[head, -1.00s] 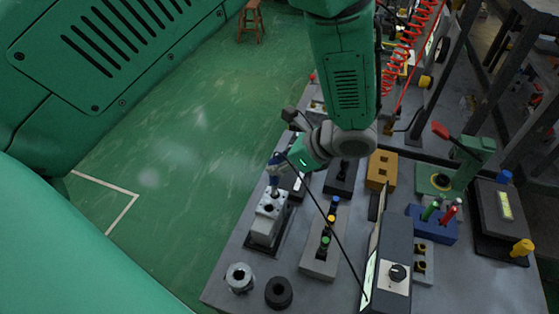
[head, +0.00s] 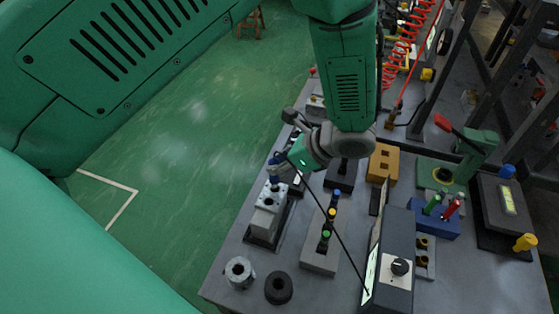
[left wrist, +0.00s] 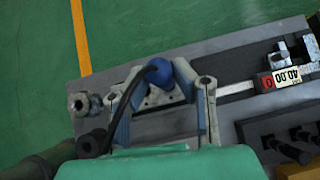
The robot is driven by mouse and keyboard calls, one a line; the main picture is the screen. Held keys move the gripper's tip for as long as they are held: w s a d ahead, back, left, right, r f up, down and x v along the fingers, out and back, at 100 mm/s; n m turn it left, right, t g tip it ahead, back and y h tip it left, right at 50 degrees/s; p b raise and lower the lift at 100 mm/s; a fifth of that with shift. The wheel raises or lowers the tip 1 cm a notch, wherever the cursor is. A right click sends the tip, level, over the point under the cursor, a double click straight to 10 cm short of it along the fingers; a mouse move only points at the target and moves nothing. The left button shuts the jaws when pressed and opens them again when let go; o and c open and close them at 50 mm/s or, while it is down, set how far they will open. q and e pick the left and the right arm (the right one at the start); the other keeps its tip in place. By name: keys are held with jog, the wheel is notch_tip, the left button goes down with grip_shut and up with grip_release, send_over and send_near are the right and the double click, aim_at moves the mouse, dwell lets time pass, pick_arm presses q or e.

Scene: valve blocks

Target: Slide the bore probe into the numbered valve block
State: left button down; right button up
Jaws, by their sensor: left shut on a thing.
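The bore probe (head: 276,171) has a blue handle and a thin black cable. My left gripper (head: 279,160) is shut on it and holds it above a pale grey valve block (head: 264,222) with holes in its top. The probe's lower end is at or just above the block's top; I cannot tell whether it is in a hole. In the left wrist view, the probe's blue round end (left wrist: 158,72) sits between the fingers (left wrist: 158,88), and they partly hide the block (left wrist: 160,100) below. No number on the block is readable. My right gripper is not in view.
A grey ring (head: 239,271) and a black ring (head: 279,288) lie near the bench's front edge. Right of the block stand a holder with coloured plugs (head: 318,255) and a dark box with a knob (head: 396,258). An orange block (head: 383,164) is farther back.

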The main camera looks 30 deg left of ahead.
pick_arm(q)
jog(key=shift+f+b, duration=0.65)
jog(key=shift+f, duration=0.45)
jog(key=c, duration=1.2)
grip_release()
jog(key=shift+r, duration=0.15)
notch_tip(320, 180, up, 10)
jog(key=shift+f, duration=0.1)
jog(key=shift+f, duration=0.1)
